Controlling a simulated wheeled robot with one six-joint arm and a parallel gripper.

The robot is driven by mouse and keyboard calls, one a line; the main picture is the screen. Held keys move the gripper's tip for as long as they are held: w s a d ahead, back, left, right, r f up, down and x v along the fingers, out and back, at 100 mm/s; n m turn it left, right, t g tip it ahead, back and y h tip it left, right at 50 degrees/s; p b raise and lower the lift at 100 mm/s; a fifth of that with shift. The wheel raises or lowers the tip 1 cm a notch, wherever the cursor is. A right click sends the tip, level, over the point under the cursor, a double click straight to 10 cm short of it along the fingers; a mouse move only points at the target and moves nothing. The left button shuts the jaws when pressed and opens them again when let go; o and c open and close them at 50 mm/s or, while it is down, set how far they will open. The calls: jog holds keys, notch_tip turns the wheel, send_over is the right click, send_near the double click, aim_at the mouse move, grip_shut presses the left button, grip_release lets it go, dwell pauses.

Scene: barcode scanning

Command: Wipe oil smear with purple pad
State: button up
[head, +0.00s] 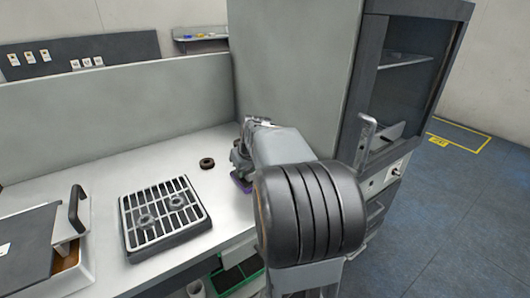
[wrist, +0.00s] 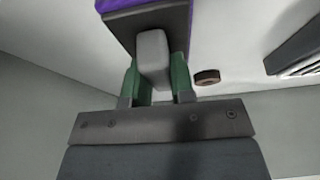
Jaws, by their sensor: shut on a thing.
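The purple pad (head: 241,184) shows as a small purple edge low at the counter surface, beside my arm in the head view. In the wrist view the pad (wrist: 112,4) has a purple layer under a dark backing and a light grey handle. My gripper (wrist: 155,78) has green fingers shut on both sides of that handle. In the head view my gripper (head: 240,162) is mostly hidden by my own arm. I cannot tell whether the pad touches the counter. No oil smear can be made out; my arm hides part of the counter.
A grey partition (head: 120,115) stands behind. A tall cabinet (head: 295,80) closes off the right.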

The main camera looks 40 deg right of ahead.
jog(key=r+p, duration=0.1)
jog(key=r, duration=0.1)
jog(key=r+p, duration=0.1)
jog(key=r, duration=0.1)
jog(key=shift+s, duration=0.2)
jog(key=shift+w+a+r, duration=0.1)
jog(key=shift+w+r, duration=0.05)
jog(key=shift+r, duration=0.1)
jog(key=shift+r+p, duration=1.6)
jog(key=shift+r, duration=0.25)
